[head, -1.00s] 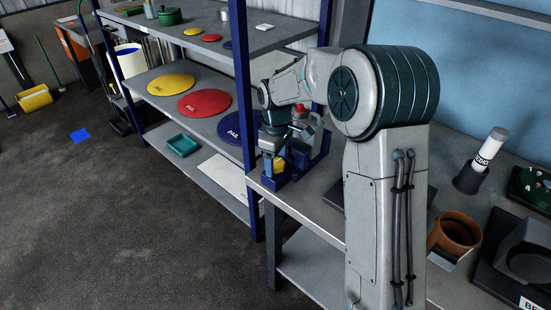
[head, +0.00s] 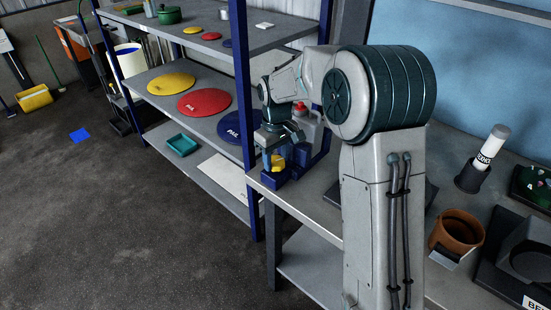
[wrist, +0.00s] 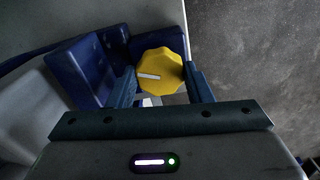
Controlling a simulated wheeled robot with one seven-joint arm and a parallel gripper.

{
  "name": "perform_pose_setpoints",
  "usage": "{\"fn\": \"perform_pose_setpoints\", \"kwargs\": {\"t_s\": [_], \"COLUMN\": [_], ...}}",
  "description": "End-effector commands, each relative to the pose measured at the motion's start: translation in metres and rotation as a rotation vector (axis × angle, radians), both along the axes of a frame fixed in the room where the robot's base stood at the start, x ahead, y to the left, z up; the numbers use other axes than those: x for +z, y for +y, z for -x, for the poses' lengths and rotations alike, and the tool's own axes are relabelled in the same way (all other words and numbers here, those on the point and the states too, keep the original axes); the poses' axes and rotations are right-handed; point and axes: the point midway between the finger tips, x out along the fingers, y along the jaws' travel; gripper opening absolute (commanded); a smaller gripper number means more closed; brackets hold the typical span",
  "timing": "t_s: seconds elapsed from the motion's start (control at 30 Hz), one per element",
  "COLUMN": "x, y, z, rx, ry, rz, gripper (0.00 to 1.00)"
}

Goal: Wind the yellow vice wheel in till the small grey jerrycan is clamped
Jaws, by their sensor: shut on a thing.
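The yellow vice wheel (wrist: 160,72) is a lobed knob with a white mark. It sits between the two fingers of my gripper (wrist: 162,84), which is shut on it. The wheel also shows in the head view (head: 278,163), under my gripper. The blue vice (head: 274,180) stands at the bench's near left corner; its blue blocks (wrist: 82,68) show in the wrist view. The grey jerrycan (head: 311,127) with a red cap stands upright behind my wrist, partly hidden. Whether the vice jaw touches it cannot be seen.
The grey bench (head: 318,188) runs right, with an orange-brown pot (head: 457,232) and a white cylinder (head: 488,150) in a dark holder. A blue-posted shelf (head: 246,120) with coloured discs stands close on the left. Open floor lies at front left.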

Motion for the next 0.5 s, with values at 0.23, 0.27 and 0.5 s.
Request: {"fn": "perform_pose_setpoints", "kwargs": {"t_s": [0.23, 0.27, 0.5], "x": [0.0004, 0.0005, 0.0011], "y": [0.0014, 0.0015, 0.0016], "z": [-0.0003, -0.0003, -0.0003], "rx": [-0.231, -0.260, -0.488], "ry": [-0.004, -0.003, -0.004], "rz": [0.000, 0.000, 0.000], "gripper": [0.23, 0.23, 0.23]}}
